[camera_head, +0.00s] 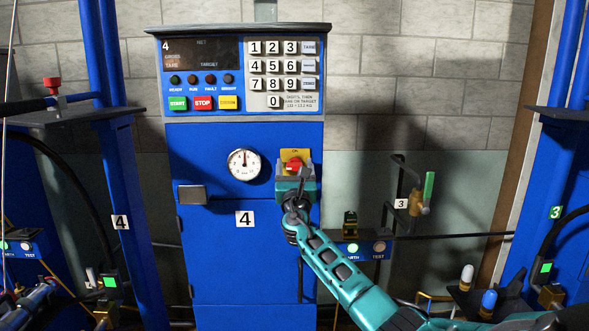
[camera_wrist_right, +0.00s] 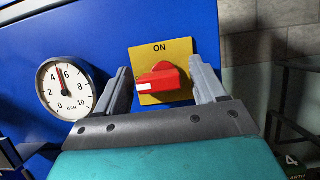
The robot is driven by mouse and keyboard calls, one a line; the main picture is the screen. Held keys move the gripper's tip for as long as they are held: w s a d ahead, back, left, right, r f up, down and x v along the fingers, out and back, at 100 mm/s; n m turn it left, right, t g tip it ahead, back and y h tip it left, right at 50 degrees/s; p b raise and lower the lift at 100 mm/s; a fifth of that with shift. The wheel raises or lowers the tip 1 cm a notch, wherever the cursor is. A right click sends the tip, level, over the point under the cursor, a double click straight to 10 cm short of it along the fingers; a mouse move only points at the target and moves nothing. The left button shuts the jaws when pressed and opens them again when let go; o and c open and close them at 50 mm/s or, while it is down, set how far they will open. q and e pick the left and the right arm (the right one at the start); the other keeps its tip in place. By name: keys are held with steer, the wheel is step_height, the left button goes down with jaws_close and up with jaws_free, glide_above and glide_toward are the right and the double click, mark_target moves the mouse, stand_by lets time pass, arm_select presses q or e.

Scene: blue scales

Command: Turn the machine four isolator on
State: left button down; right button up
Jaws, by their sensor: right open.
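The machine four isolator is a red rotary handle (camera_head: 293,165) on a yellow plate (camera_head: 291,155) on the blue cabinet marked 4. In the right wrist view the red handle (camera_wrist_right: 160,78) lies roughly sideways, its white mark at the left end. The word ON stands above it on the yellow plate (camera_wrist_right: 180,50). My right gripper (camera_head: 294,184) is in front of the isolator. Its open fingers in the right wrist view (camera_wrist_right: 163,92) stand left and right of the handle, with visible gaps. Contact and exact depth cannot be told. My left gripper is not in view.
A round gauge (camera_head: 244,164) sits left of the isolator. The keypad (camera_head: 284,74) and the green, red and yellow buttons (camera_head: 203,103) are above. A green-handled valve (camera_head: 428,190) and pipe stand to the right. Blue machine frames flank the cabinet.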

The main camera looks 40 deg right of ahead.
steer(key=shift+w, duration=0.1)
steer(key=shift+c, duration=0.8)
steer(key=c, duration=0.8)
